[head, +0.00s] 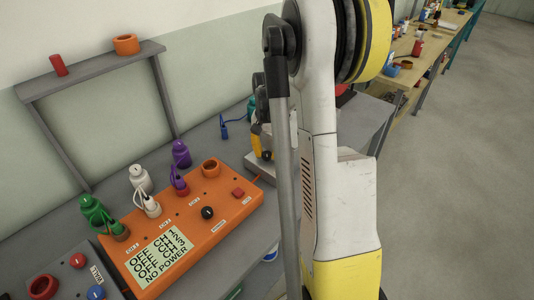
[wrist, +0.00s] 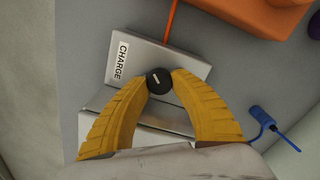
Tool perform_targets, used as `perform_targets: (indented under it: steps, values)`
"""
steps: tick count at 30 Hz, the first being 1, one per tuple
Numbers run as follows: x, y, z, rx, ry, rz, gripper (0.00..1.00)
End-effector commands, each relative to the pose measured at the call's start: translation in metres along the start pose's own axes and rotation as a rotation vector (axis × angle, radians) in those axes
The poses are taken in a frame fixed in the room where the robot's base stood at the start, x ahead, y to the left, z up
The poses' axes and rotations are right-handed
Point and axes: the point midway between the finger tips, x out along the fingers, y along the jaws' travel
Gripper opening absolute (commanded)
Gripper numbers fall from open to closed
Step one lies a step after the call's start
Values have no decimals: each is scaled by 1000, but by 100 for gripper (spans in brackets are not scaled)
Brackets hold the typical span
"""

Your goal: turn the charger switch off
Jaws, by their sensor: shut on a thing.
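The charger is a grey metal box (wrist: 180,66) with a white CHARGE label, in the middle of the wrist view. Its switch is a round black knob (wrist: 158,80) with a short white mark, which points roughly up the picture, tilted slightly. My gripper (wrist: 159,85) has its two yellow ribbed fingers closed on the knob, one on each side. In the head view the charger (head: 257,170) is partly hidden behind my arm, and only part of my gripper (head: 262,145) shows above it. The knob is hidden there.
An orange cable (wrist: 172,20) runs from the charger to the orange console (head: 180,225), whose display reads OFF for its channels and NO POWER. Purple, white and green plugs stand along the console. A grey shelf (head: 90,72) stands behind.

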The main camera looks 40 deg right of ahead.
Motion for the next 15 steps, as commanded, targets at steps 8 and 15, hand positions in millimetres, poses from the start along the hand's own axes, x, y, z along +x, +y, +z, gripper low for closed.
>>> perform_targets:
  steps: [8,15]
  values:
    - [0,0,0,1,-1,0,51]
    - [-8,0,0,1,0,0,51]
